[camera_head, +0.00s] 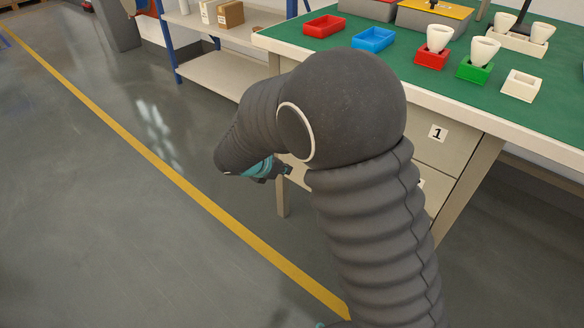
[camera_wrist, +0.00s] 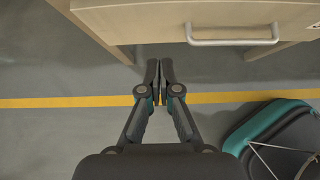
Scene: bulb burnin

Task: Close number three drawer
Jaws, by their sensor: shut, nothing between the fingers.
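My gripper (camera_wrist: 160,72) is shut and empty in the wrist view, its fingertips just below the lower edge of a pale drawer front (camera_wrist: 140,22) with a white bar handle (camera_wrist: 232,35). In the head view my gripper (camera_head: 283,171) shows partly beyond my arm, by the bench's left end. A drawer front labelled 1 (camera_head: 452,155) shows under the bench top. A lower label is mostly hidden behind my arm, and no number three is visible.
The green-topped bench (camera_head: 400,70) carries red and blue bins, bulb holders and a white block. A blue-posted shelf (camera_head: 215,70) stands behind. Open grey floor with a yellow line (camera_head: 165,163) lies left. A bench leg (camera_head: 281,198) stands beside my gripper.

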